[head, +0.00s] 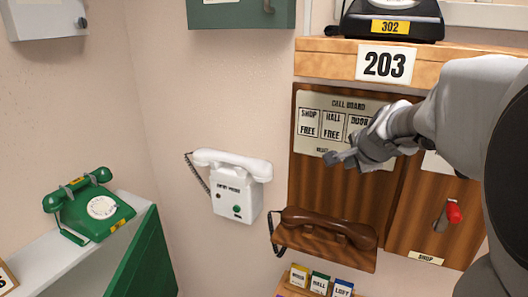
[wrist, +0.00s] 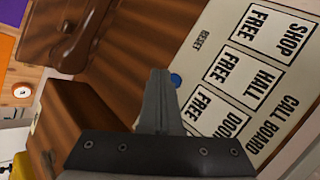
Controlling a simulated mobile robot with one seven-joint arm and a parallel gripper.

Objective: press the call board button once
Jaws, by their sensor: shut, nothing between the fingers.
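The call board (head: 310,99) is a cream panel on dark wood, with windows reading "SHOP FREE", "HALL FREE" and a partly covered "DOOR". It also fills the right of the wrist view (wrist: 222,42), turned on its side. A small blue button (wrist: 176,80) sits on the panel near the word "RESET". In the head view my gripper hides the button. My gripper (head: 335,158) is shut and empty in front of the panel's lower edge. In the wrist view its fingertips (wrist: 160,73) appear right beside the button; I cannot tell whether they touch it.
A brown handset (head: 325,226) hangs below the board. A white wall phone (head: 236,186) is to its left. A red-handled lever (head: 454,212) is at the right, near my arm. A shelf marked 203 (head: 325,62) juts out above. A green phone (head: 100,207) stands far left.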

